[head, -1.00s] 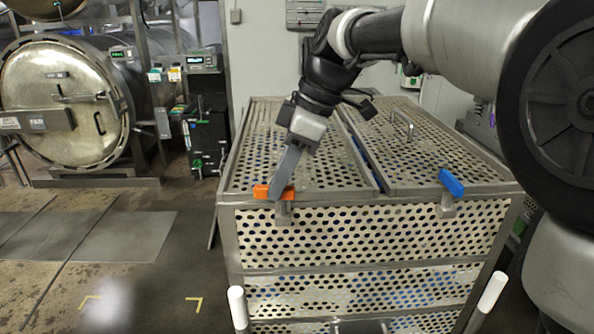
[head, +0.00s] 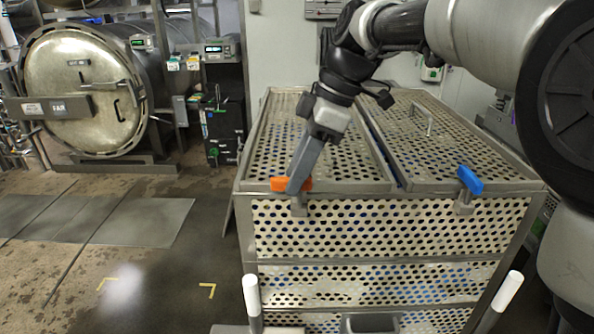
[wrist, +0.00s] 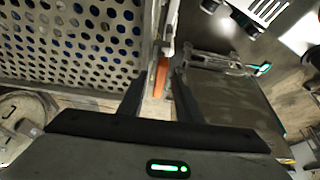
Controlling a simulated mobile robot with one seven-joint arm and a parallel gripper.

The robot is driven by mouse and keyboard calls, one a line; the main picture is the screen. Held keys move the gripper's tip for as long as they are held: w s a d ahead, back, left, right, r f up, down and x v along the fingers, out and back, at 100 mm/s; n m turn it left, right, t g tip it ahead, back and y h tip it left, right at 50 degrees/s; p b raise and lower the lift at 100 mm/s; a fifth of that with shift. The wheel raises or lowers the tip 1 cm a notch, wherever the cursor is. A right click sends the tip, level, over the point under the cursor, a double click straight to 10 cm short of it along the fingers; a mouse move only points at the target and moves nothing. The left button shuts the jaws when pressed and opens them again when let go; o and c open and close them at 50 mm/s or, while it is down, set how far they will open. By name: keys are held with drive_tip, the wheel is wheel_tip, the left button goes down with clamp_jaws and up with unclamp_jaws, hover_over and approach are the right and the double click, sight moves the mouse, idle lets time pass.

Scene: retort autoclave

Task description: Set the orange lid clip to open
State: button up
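The orange lid clip (head: 278,184) sits at the front edge of the perforated crate's lid, towards the left corner. Its handle lies roughly along that edge, and part of it is hidden behind my gripper (head: 294,189). My gripper reaches down to the clip from above. In the wrist view, the orange clip (wrist: 161,77) shows between the two fingers of my gripper (wrist: 158,80). The fingers stand apart, with a gap showing on each side of the clip; I see no clear contact.
A blue clip (head: 470,180) sits further right on the perforated crate (head: 390,230). White-tipped posts (head: 251,295) rise in front. A round-doored autoclave (head: 85,90) stands at the back left. The floor left of the crate is open.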

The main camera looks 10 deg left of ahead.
drive_tip(key=shift+r, duration=0.1)
drive_tip(key=p+v, duration=0.1)
drive_tip(key=v, duration=1.6)
drive_tip(key=shift+d+p, duration=0.15)
drive_tip(key=shift+p, duration=0.25)
drive_tip(key=s+d+f+m+t+h, duration=0.4)
drive_tip(key=s+d+f+m+t, duration=0.2)
drive_tip(key=s+d+f+m, duration=1.1)
drive_tip(key=d+f+m, duration=0.3)
drive_tip(key=d+m, duration=0.1)
drive_tip(key=shift+s+t, duration=0.25)
drive_tip(key=shift+t, duration=0.15)
